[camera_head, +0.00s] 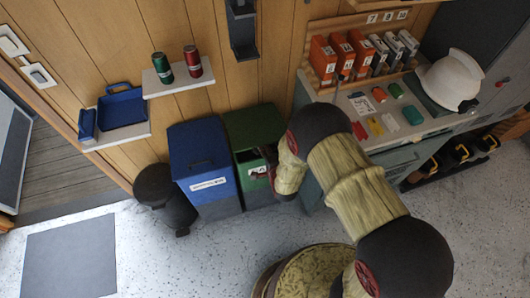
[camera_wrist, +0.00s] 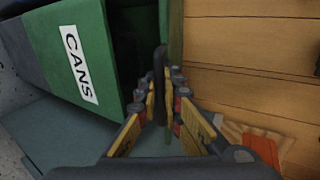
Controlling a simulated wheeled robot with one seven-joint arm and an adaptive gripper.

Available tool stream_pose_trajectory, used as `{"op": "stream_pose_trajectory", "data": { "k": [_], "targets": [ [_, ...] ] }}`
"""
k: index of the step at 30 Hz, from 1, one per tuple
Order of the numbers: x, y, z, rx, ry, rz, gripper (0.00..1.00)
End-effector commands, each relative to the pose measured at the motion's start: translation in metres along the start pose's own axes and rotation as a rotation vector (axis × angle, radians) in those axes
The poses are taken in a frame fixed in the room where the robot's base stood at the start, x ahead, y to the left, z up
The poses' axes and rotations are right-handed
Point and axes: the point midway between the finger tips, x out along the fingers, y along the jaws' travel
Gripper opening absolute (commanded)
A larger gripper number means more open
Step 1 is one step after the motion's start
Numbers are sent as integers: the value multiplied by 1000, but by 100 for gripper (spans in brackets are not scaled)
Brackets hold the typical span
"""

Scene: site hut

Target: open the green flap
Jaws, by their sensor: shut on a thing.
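The green bin labelled CANS (camera_head: 250,178) stands against the wooden wall, beside the blue bin. Its green flap (camera_head: 250,123) appears raised, with a dark gap between it and the bin's front. In the wrist view the bin front (camera_wrist: 70,50) is at left and the flap (camera_wrist: 174,28) shows as a narrow green strip near the wall. My gripper (camera_wrist: 165,78) is shut on a dark upright handle (camera_wrist: 159,58) at the flap's edge. In the head view my gripper (camera_head: 268,155) is at the bin's top front, partly hidden by my wrist.
The blue bin (camera_head: 205,165) stands close at left, with a black bin (camera_head: 165,198) beyond it. A worktop (camera_head: 405,130) with several small items and a white helmet (camera_head: 450,80) is at right. A shelf with two cans (camera_head: 178,82) hangs above.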

Motion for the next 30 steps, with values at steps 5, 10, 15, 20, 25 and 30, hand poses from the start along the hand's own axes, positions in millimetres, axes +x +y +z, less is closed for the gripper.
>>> {"op": "stream_pose_trajectory", "data": {
  "k": [5, 10, 15, 20, 25, 30],
  "targets": [
    [-6, -42, 0, 0, 0, 79, 0],
    [-8, -69, 0, 0, 1, 168, 0],
    [-7, -94, 0, 1, 2, 249, 0],
    [-5, -114, 0, 1, 3, 317, 0],
    [-2, -137, 2, 2, -3, 394, 0],
    [2, -161, 6, 5, -17, 502, 0]
  ]
}}
